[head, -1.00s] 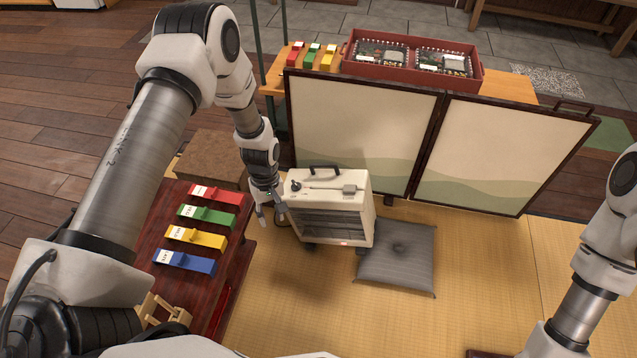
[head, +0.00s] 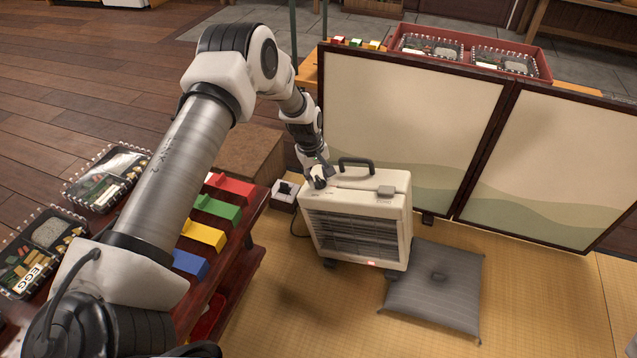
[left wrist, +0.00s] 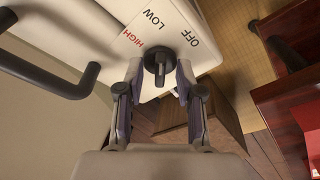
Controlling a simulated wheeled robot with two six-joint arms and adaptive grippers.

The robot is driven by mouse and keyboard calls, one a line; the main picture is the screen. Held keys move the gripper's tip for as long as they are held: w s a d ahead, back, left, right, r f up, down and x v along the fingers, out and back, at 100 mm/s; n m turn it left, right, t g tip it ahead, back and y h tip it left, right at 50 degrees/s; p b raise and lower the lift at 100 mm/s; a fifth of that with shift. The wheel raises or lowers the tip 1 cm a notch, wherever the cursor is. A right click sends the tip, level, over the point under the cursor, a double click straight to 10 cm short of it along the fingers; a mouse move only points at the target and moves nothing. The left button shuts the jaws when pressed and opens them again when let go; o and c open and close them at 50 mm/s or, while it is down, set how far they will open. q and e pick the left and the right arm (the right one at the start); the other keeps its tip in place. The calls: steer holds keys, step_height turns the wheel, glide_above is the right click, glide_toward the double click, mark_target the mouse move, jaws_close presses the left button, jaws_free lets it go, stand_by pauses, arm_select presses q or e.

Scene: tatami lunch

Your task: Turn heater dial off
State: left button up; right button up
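The cream heater (head: 355,222) stands on the tatami, with a small red light low on its front. Its dark dial (left wrist: 158,65) is on the top panel, beside the labels HIGH in red, LOW and OFF. My left gripper (left wrist: 159,72) is at the dial, one finger on each side, with small gaps visible between fingers and knob. In the head view my left gripper (head: 318,180) reaches the heater's top left corner and largely hides the dial. The dial's bar extends toward the gripper; I cannot tell which label it marks. My right gripper is out of view.
The heater's black carry handle (head: 356,163) rises close to my left gripper. A folding screen (head: 410,110) stands behind. A grey cushion (head: 436,285) lies right of the heater. A low table with coloured blocks (head: 215,208) is at left. Tatami in front is clear.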

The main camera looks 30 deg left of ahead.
arm_select(q)
steer(key=shift+f, duration=0.15)
jaws_close()
steer(key=shift+m, duration=0.3)
steer(key=m, duration=0.2)
steer(key=shift+s+f+m+b, duration=0.1)
steer(key=shift+m+b, duration=0.2)
steer(key=shift+f+m+t+h+b, duration=0.1)
steer(key=shift+m+t+h+b, duration=0.2)
steer(key=shift+m+b, duration=1.5)
steer(key=shift+m, duration=1)
steer(key=shift+s, duration=0.1)
steer(key=shift+h, duration=0.3)
